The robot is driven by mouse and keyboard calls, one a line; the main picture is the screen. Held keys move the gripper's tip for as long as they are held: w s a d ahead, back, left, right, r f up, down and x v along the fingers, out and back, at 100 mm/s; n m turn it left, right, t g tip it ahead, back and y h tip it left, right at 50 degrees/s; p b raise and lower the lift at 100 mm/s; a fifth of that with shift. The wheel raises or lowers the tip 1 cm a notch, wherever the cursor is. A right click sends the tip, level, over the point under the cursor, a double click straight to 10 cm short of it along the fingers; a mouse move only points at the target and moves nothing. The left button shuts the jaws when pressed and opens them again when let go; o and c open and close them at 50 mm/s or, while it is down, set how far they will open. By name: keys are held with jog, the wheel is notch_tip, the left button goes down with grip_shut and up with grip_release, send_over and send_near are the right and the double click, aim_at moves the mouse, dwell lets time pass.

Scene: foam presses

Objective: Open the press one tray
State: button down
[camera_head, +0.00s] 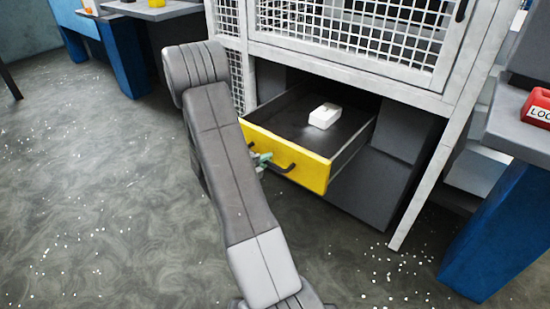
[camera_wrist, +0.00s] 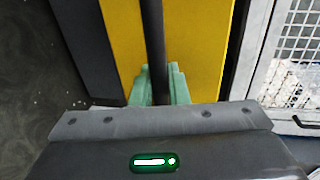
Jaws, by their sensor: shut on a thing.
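The press one tray (camera_head: 293,157) is a dark drawer with a yellow front, pulled out from under the white press frame in the head view. A white block-like piece (camera_head: 324,116) lies on its floor. A dark bar handle (camera_head: 283,168) is on the yellow front; it also runs upright through the wrist view (camera_wrist: 153,45). My gripper (camera_head: 262,161) has green fingers and is shut on the handle. The fingers show on both sides of the bar in the wrist view (camera_wrist: 160,85). My arm hides the left part of the yellow front.
The press cage (camera_head: 350,30) has white mesh above the tray. A blue-legged table with a red lock box (camera_head: 537,108) stands at the right. Blue-legged furniture (camera_head: 115,55) stands at the back left. The grey floor at left is open, with scattered white beads.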

jog(key=f+b+v, duration=0.2)
jog(key=f+v, duration=0.2)
jog(key=v, duration=1.5)
jog(key=shift+s+a+b, duration=0.35)
jog(key=shift+s, duration=0.25)
jog(key=c, duration=1.5)
grip_release()
jog(key=shift+o, duration=0.2)
jog(key=p+v, duration=0.3)
jog(key=v, duration=1)
jog(key=shift+s+a, duration=0.25)
jog(key=shift+s, duration=0.05)
